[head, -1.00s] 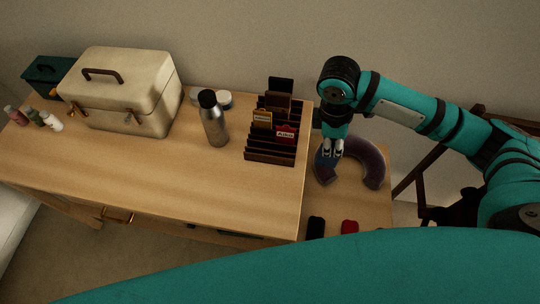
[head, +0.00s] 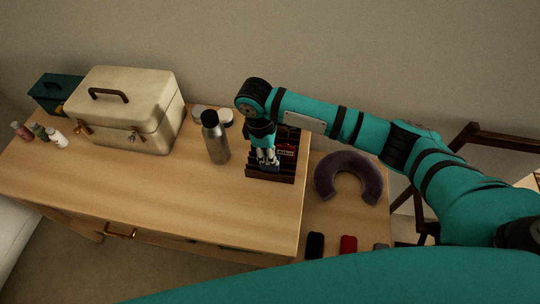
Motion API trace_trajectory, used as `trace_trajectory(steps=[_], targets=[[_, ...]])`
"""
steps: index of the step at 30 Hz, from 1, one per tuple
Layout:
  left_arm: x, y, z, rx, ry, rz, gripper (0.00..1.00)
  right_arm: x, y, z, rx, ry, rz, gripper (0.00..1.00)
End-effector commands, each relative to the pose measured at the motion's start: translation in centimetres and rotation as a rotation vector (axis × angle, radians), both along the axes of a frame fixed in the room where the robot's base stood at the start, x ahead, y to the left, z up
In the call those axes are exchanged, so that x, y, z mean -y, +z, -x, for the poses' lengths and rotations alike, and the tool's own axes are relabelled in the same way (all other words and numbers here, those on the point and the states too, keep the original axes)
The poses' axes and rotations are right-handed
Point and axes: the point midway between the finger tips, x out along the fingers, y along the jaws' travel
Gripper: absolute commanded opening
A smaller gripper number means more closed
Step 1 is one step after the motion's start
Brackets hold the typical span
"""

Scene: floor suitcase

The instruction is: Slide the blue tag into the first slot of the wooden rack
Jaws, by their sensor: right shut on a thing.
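The dark wooden rack (head: 272,178) with several slots stands near the right end of the desk. My right gripper (head: 266,160) is over the front part of the rack, pointing down. It is shut on the blue tag (head: 266,168), of which only a small dark bluish edge shows below the fingertips. I cannot tell whether the tag is inside a slot or just above it. A red tag (head: 288,150) stands in the rack to the right of the gripper. My left gripper is not in view.
A steel bottle (head: 215,138) stands close left of the rack. A cream case (head: 125,110), a dark green box (head: 50,92) and small bottles (head: 40,132) are further left. A purple neck pillow (head: 348,178) lies right, with dark and red items (head: 348,245) in front.

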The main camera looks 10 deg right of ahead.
Motion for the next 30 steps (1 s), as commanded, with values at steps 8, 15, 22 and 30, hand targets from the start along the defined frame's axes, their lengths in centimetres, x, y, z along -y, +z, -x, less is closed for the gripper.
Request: trace_trajectory(steps=[8,15,22,30], targets=[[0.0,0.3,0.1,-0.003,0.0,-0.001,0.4,0.0,-1.6,0.0,0.002,0.001,-0.002,0.0],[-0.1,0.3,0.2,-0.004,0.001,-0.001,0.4,0.0,-1.8,0.0,0.001,0.001,-0.003,0.0],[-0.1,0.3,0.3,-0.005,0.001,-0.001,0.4,0.0,-1.8,0.0,0.002,0.001,-0.002,0.31],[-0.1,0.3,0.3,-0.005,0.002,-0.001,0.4,0.0,-1.4,-0.1,0.003,0.001,-0.003,0.31]])
